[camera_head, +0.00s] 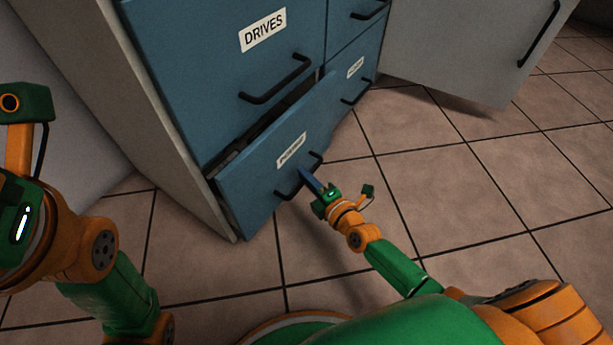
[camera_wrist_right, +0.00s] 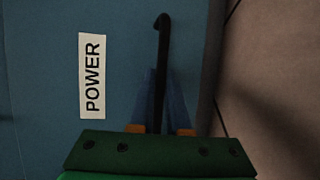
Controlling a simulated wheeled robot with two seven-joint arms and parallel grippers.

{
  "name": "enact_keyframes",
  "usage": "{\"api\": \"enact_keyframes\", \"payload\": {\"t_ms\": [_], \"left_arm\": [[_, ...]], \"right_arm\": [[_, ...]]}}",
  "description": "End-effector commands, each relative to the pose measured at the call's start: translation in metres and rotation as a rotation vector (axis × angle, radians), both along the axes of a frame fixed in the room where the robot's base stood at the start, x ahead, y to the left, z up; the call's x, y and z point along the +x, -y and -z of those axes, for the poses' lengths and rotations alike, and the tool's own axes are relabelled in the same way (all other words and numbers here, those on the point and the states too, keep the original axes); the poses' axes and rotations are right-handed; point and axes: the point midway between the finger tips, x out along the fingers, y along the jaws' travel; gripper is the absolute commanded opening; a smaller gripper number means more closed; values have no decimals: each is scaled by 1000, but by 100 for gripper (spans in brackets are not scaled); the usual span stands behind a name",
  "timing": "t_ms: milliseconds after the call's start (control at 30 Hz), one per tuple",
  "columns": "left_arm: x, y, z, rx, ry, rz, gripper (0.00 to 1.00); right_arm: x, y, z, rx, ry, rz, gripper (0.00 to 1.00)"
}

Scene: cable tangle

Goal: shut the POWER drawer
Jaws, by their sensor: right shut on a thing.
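The POWER drawer (camera_head: 252,183) is the low blue drawer of the cabinet and stands partly pulled out, with a dark gap along its top edge. Its label is readable in the right wrist view (camera_wrist_right: 92,76). Its black bar handle (camera_head: 290,189) is on the front face. My right gripper (camera_head: 313,184) is at the handle, and in the right wrist view its two blue fingers (camera_wrist_right: 161,100) are shut around the handle bar. My left arm is at the left edge of the head view; its gripper fingers are not visible.
The blue DRIVES drawer (camera_head: 225,70) above looks shut. Smaller blue drawers are to its right. A grey door panel (camera_head: 455,50) with a black handle stands open at the upper right. The tiled floor (camera_head: 400,190) in front of the cabinet is clear.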

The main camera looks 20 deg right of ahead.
Motion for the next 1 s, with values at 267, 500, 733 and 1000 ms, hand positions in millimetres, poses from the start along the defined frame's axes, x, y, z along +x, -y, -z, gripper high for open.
{"api": "enact_keyframes", "payload": {"t_ms": [267,500,733,1000], "left_arm": [[0,0,2,0,0,0,100],[-1,0,2,1,4,-1,100],[-3,0,1,0,10,0,100],[-3,0,2,-1,11,1,100]], "right_arm": [[11,-7,1,3,1,2,0],[34,-27,0,1,1,-1,0],[35,-28,0,2,1,-2,0],[35,-28,-1,1,3,-2,45]]}}
